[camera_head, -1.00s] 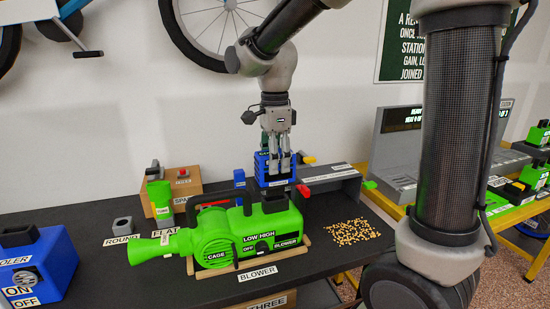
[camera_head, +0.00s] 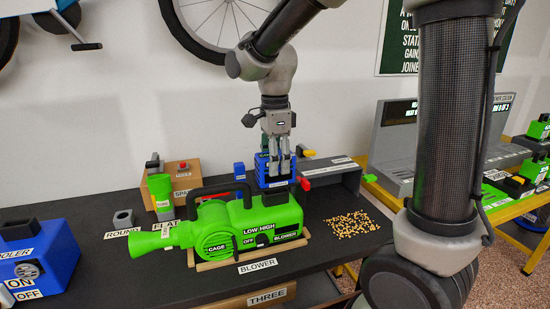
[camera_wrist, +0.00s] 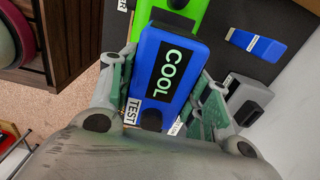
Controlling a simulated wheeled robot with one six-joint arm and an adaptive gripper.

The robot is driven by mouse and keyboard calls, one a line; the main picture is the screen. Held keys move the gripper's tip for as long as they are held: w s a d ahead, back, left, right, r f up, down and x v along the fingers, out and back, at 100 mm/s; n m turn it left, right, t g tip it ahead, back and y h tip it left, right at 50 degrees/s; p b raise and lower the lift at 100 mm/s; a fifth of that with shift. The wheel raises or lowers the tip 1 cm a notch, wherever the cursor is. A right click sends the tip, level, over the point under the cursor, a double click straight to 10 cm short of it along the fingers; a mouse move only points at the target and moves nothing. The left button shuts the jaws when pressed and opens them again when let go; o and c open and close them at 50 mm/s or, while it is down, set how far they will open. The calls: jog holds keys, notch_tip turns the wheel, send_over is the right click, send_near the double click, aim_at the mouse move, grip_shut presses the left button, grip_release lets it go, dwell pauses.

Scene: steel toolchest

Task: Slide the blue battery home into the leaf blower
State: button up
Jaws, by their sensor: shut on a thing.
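My gripper (camera_head: 280,160) points down and is shut on the blue battery (camera_head: 263,172) above the rear of the leaf blower. In the wrist view the battery (camera_wrist: 155,80) sits between the two fingers and carries a COOL label and a TEST tag. The green leaf blower (camera_head: 215,241) lies on the bench with its nozzle to the left. The battery's lower end meets the top of the blower's rear in the head view. I cannot tell how deep it sits. The blower (camera_wrist: 182,14) shows green beyond the battery in the wrist view.
A small blue block (camera_head: 239,169) stands behind the blower. A grey open-fronted fixture (camera_head: 335,170) is at the back right. Pellets (camera_head: 350,224) lie right of the blower. A blue cooler (camera_head: 50,250) is at left, and a wooden box (camera_head: 183,175) stands behind.

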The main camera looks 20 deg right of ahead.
jog(key=shift+f, duration=0.9)
jog(key=o, duration=1.5)
notch_tip(320, 180, up, 12)
